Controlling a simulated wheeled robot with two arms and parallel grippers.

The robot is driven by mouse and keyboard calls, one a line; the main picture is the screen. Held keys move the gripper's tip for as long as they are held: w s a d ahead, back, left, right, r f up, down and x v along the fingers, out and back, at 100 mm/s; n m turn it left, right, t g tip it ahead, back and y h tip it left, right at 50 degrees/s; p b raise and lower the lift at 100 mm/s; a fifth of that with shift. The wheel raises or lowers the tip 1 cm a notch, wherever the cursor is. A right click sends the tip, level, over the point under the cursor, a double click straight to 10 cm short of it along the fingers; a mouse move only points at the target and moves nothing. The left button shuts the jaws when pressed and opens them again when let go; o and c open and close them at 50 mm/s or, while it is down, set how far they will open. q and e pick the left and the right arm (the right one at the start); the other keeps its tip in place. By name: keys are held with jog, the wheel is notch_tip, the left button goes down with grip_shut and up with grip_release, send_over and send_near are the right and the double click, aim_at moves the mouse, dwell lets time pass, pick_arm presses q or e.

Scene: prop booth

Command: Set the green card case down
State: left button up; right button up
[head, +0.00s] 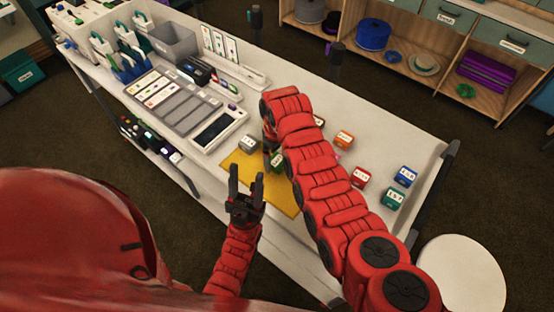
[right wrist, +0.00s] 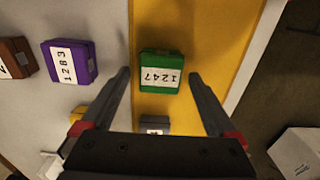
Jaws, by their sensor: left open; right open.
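The green card case (right wrist: 162,68), labelled 1247, lies on the yellow mat (right wrist: 150,22) in the right wrist view. In the head view the green case (head: 277,161) is partly hidden by my right arm, on the yellow mat (head: 287,200). My right gripper (right wrist: 159,76) is open, its fingers apart on either side of the near end of the case, with gaps showing. In the head view my right gripper is mostly hidden behind its arm. My left gripper (head: 246,186) is open and empty, over the mat's left side.
A grey case (head: 249,143) sits at the mat's far edge. Orange (head: 344,139), red (head: 360,177), blue (head: 405,176) and teal (head: 392,198) cases stand right of my right arm. A purple case (right wrist: 70,62) lies beside the mat. Trays (head: 180,107) and a grey bin (head: 174,41) fill the table's far left.

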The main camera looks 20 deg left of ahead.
aim_at(277, 159)
notch_tip(277, 159, up, 3)
jog(key=shift+r+b, duration=0.1)
jog(key=shift+b, duration=0.55)
notch_tip(277, 159, up, 8)
jog(key=p, duration=0.2)
jog(key=shift+f, duration=0.25)
